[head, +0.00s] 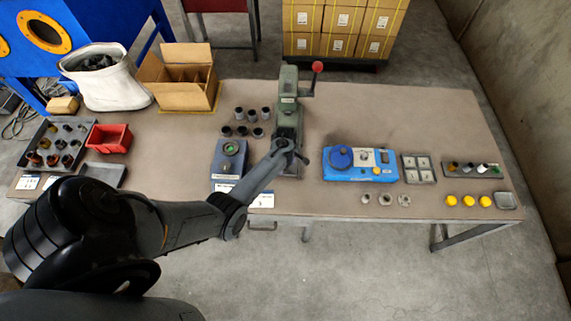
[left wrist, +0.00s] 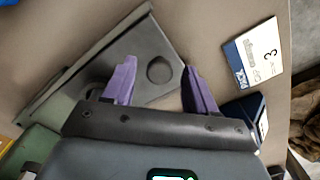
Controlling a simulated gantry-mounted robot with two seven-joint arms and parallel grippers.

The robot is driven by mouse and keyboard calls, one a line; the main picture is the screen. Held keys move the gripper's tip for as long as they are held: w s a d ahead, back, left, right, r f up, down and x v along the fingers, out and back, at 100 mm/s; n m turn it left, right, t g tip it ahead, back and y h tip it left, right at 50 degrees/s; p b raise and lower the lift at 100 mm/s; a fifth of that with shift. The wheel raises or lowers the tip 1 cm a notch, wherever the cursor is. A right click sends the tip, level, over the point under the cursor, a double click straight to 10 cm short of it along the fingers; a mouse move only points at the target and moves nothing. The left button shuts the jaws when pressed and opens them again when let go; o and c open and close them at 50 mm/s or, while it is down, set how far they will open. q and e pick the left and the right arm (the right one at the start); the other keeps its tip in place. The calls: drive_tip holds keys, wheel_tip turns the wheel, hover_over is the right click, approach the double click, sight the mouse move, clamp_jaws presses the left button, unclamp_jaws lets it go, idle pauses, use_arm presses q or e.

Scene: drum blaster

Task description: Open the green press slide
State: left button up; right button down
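The green press (head: 288,103) stands near the back middle of the table, with a red-knobbed lever (head: 317,68) at its upper right. My left gripper (head: 295,157) is at the front of the press, over its base, and my wrist partly hides that area. In the left wrist view, the two purple fingers (left wrist: 160,74) are apart with nothing between them. Below them is a dark grey base plate (left wrist: 88,68) with a round dark feature (left wrist: 158,70). A green part (left wrist: 35,148) shows at lower left. I cannot tell the slide apart. My right gripper is not in view.
A dark blue block with a green button (head: 230,148) stands left of the press. Several dark cups (head: 252,115) stand behind it. A blue device (head: 360,165) is to the right. A numbered card (left wrist: 256,54) lies near the base. The table's back right is clear.

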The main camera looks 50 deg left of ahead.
use_arm(q)
drive_tip(key=shift+r, duration=0.1)
wheel_tip(320, 180, up, 11)
drive_tip(key=p, duration=0.2)
drive_tip(key=shift+f, duration=0.2)
idle(0.5)
